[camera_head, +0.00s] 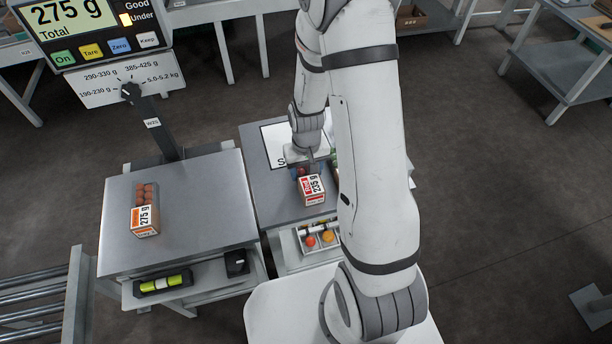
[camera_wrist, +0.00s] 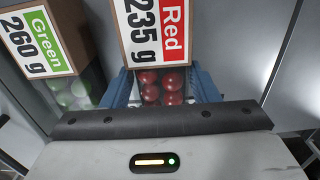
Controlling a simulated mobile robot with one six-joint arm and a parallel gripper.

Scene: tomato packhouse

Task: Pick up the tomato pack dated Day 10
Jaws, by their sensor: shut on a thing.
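A tomato pack with a white and red label reading "Red" and "235 g" (camera_head: 312,191) is on the grey table in the head view. In the wrist view the same pack (camera_wrist: 152,35) shows red tomatoes behind its label. My gripper (camera_wrist: 163,88) has its blue fingers shut on this pack, one at each side. In the head view my gripper (camera_head: 303,171) is at the pack's far end, partly hidden by my arm. A pack labelled "Green 260 g" (camera_wrist: 38,42) stands to its left in the wrist view. No Day 10 date is readable on any pack.
A pack marked "275 g" (camera_head: 146,220) lies on the weighing platform (camera_head: 190,205) at left. The scale display (camera_head: 68,22) reads 275 g. A low shelf bin (camera_head: 320,240) holds loose tomatoes. My arm hides part of the table.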

